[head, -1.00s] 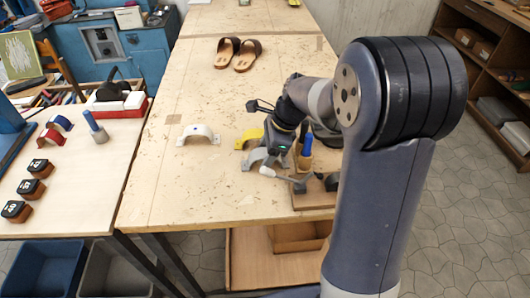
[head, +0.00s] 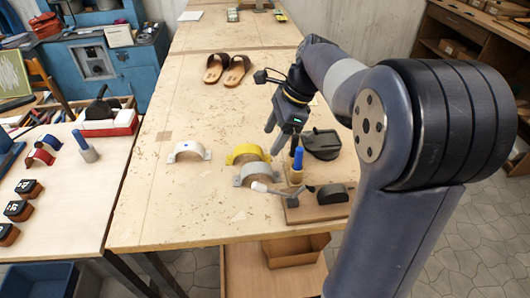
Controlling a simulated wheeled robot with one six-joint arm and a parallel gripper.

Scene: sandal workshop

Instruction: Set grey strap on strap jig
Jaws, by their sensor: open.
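The grey strap (head: 256,170), an arched band with flat end tabs, stands on the table just in front of the yellow strap (head: 246,151). It is left of the strap jig, not on it. The jig is a wooden board (head: 318,212) with a black rounded block (head: 333,193) and a lever with a white handle (head: 261,187), which reaches left close in front of the grey strap. My gripper (head: 275,132) is open and points down, above and behind the straps. Nothing shows between its fingers.
A blue-handled tool (head: 298,159) stands upright by the jig's left end. A dark low object (head: 321,145) lies behind the jig. A white strap (head: 189,149) stands to the left, and brown sandals (head: 228,69) lie farther back.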

